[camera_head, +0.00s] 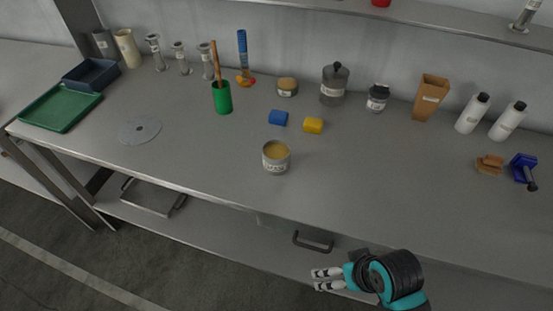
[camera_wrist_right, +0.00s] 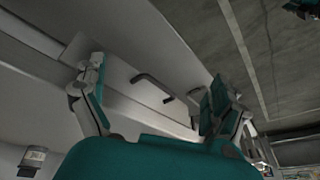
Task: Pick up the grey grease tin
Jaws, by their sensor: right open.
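The grey grease tin (camera_head: 276,162) stands upright on the grey bench near its front edge, in the middle of the head view. It is open, with a yellowish-brown content on top and a label on its side. My right gripper (camera_head: 320,279) is in front of the bench edge, below and right of the tin, apart from it. Its fingers are open and empty; they also show in the right wrist view (camera_wrist_right: 153,84). A grey labelled cylinder at that view's lower left, possibly the tin, is partly cut off. My left gripper is not in view.
A blue block (camera_head: 278,117) and a yellow block (camera_head: 313,125) lie behind the tin. A green cup (camera_head: 222,98) stands behind left, and a grey disc (camera_head: 140,132) lies left.

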